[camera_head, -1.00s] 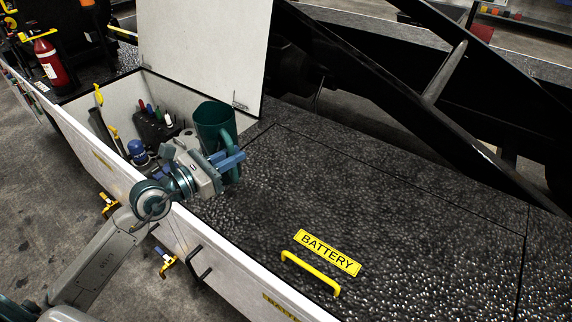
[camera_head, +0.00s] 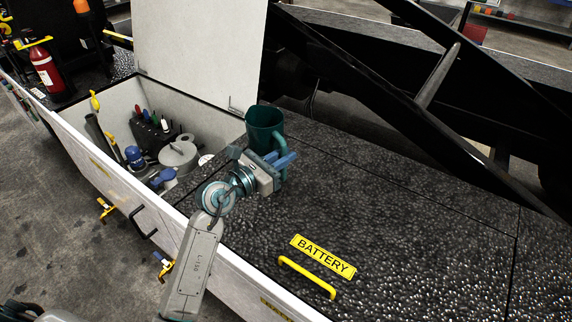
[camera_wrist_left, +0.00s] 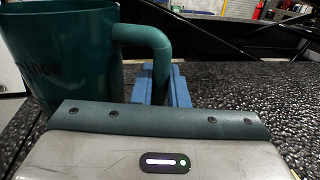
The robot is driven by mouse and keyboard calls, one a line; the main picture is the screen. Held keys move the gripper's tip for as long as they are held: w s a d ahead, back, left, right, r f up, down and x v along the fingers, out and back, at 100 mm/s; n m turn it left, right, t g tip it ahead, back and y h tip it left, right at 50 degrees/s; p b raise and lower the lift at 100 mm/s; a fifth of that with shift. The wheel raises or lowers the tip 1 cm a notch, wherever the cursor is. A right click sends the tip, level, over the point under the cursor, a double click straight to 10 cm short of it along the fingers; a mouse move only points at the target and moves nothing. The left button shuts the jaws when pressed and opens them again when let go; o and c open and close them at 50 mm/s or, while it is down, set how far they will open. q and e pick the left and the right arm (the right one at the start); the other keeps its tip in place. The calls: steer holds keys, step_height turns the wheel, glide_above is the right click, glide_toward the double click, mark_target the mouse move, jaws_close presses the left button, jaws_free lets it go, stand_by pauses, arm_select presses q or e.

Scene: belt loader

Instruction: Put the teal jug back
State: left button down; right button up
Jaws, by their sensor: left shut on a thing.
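The teal jug (camera_head: 264,128) is upright at the right edge of the open bin, over the black textured deck. My left gripper (camera_head: 283,160) is shut on the jug's handle. In the left wrist view the jug (camera_wrist_left: 70,50) fills the upper left, and the blue fingers of the left gripper (camera_wrist_left: 160,85) close around the handle's lower part. I cannot tell whether the jug's base touches the deck. The open bin (camera_head: 203,125) has its white lid (camera_head: 200,45) raised behind it. My right gripper is not in view.
The bin holds a grey round can (camera_head: 178,158), blue-topped items (camera_head: 135,156) and a black rack of coloured-handled tools (camera_head: 150,135). The battery cover with a yellow handle (camera_head: 307,277) lies right, mostly clear. Black beams (camera_head: 400,100) rise behind. A red extinguisher (camera_head: 46,70) stands far left.

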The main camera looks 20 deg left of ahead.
mark_target(283, 170)
arm_select(q)
steer(key=shift+w+d, duration=0.15)
steer(key=shift+d, duration=0.15)
step_height(283, 170, down, 4)
steer(key=shift+r, duration=0.2)
steer(key=shift+f, duration=0.2)
steer(key=c, duration=1.4)
jaws_free()
steer(key=shift+c, duration=0.2)
steer(key=shift+r, duration=0.15)
